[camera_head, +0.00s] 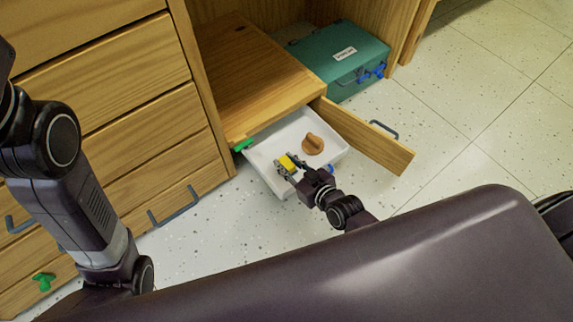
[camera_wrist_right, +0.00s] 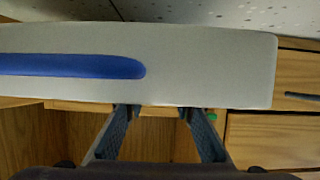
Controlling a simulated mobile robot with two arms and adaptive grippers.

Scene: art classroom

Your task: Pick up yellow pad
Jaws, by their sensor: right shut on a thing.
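The small yellow pad (camera_head: 288,162) is in the camera_head view, over the left front part of a shallow white tray (camera_head: 264,158). My right gripper (camera_head: 285,168) reaches in from the lower right and is shut on the pad. I cannot tell whether the pad still touches the tray. In the right wrist view, a pale slab with a blue strip (camera_wrist_right: 75,66) hides the fingertips of my right gripper (camera_wrist_right: 158,112), and the pad does not show. My left arm is at the left of the camera_head view; its gripper is out of frame.
A brown object (camera_head: 312,144) lies in the tray near the pad. A wooden door (camera_head: 365,138) stands open to the right. A teal case (camera_head: 340,58) is behind. Wooden drawers (camera_head: 110,75) fill the left. Speckled floor (camera_head: 470,110) is clear at right.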

